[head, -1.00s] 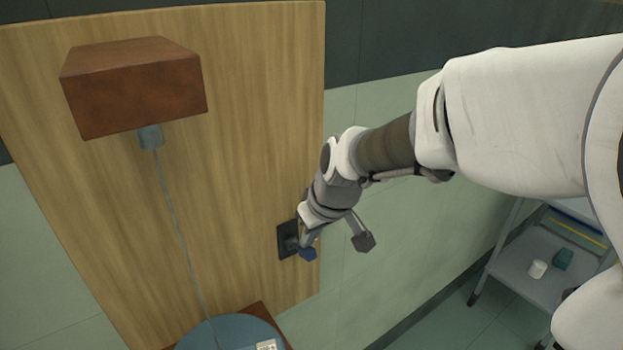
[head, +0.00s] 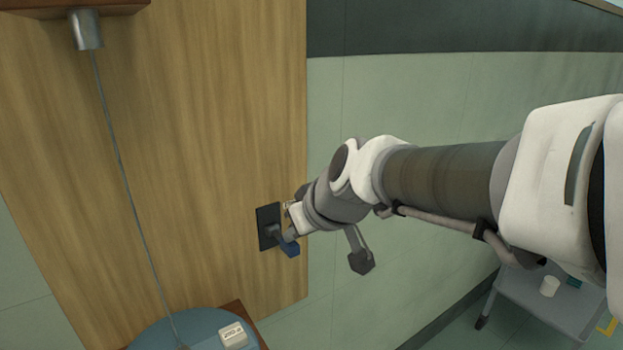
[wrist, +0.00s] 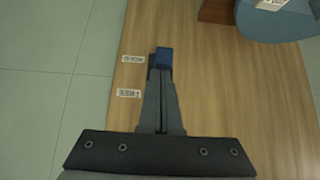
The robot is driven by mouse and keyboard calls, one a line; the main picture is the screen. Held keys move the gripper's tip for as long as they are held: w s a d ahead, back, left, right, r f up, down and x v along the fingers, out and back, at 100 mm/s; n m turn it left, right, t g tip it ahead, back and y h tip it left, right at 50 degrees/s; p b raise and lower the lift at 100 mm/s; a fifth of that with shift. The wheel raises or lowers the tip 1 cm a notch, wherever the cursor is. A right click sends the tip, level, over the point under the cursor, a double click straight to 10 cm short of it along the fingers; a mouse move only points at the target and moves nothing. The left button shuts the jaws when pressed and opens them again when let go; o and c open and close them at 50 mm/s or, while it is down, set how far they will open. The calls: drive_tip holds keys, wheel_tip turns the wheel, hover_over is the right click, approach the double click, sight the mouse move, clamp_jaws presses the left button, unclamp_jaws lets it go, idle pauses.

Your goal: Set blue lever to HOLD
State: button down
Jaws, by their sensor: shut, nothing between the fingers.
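The blue lever (head: 290,248) sticks out from a black plate (head: 265,215) near the right edge of the wooden board, its blue end low and to the right of the plate. In the wrist view the blue end (wrist: 164,57) shows just beyond my fingertips. My gripper (wrist: 161,80) is shut and empty, its fingers pointing at the lever; I cannot tell whether they touch it. In the head view my gripper (head: 291,222) is beside the plate, its fingers partly hidden. Two small white labels (wrist: 133,59) (wrist: 128,94) sit left of the lever; their text is too small to read.
The wooden board (head: 200,130) carries a brown block with a metal fitting (head: 87,30), from which a thin cord runs down to a blue round piece (head: 160,335) with a white tag (head: 232,334). A grey cart (head: 520,300) stands at lower right.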

drive_tip(key=shift+s+d+f+t+y+b, duration=0.15)
drive_tip(key=shift+f+t+y+b, duration=0.3)
drive_tip(key=shift+b, duration=0.95)
drive_tip(key=shift+s+a+f+t+y+b, duration=0.2)
drive_tip(key=shift+f+b, duration=0.35)
drive_tip(key=shift+b, duration=0.8)
drive_tip(key=shift+d+f+b, duration=0.2)
drive_tip(key=shift+d+b, duration=0.05)
drive_tip(key=shift+b, duration=0.8)
drive_tip(key=shift+r, duration=0.35)
drive_tip(key=shift+r+p, duration=0.6)
drive_tip(key=shift+r, duration=0.05)
drive_tip(key=shift+r, duration=0.15)
